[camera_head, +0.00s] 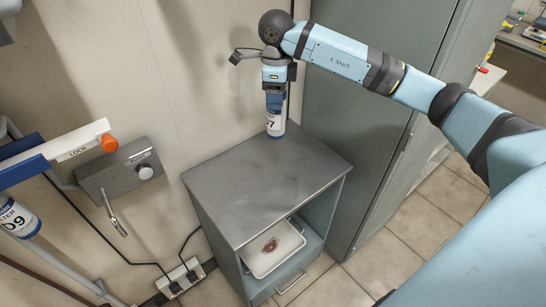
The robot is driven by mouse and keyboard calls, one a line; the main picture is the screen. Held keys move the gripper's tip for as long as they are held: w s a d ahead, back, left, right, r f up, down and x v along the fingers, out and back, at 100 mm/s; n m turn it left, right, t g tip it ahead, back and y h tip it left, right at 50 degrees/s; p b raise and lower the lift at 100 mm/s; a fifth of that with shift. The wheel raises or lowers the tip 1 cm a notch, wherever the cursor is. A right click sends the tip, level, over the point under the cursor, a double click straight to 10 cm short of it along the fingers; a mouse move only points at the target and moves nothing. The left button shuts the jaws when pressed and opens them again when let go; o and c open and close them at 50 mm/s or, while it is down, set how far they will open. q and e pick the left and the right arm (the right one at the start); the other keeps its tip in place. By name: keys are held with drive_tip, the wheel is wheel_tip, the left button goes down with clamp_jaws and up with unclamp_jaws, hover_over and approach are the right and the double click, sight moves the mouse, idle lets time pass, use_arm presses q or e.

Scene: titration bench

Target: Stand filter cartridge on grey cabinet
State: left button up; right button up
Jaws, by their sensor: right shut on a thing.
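My right gripper (275,97) is shut on the filter cartridge (276,124), a white cylinder with a blue upper part and a dark label ending in 7. The cartridge is upright at the back edge of the grey cabinet (262,190), close to the wall. Its lower end meets the cabinet top in the picture; I cannot tell whether it touches. The gripper hides part of its upper end. My left gripper is not in view.
The rest of the cabinet top is bare. A white tray (288,257) with a reddish-brown thing lies in the open compartment below. A tall grey-green locker (372,110) stands close at right. At left are a LOCK lever with an orange knob (109,143) and another cartridge (18,220).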

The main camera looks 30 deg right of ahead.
sight(276, 132)
wheel_tip(276, 132, down, 12)
drive_tip(key=shift+f+p, duration=0.2)
drive_tip(key=shift+p, duration=0.3)
wheel_tip(276, 132, down, 5)
drive_tip(key=shift+f, duration=0.15)
drive_tip(key=shift+f, duration=0.1)
drive_tip(key=o, duration=1.3)
drive_tip(key=shift+o, duration=0.2)
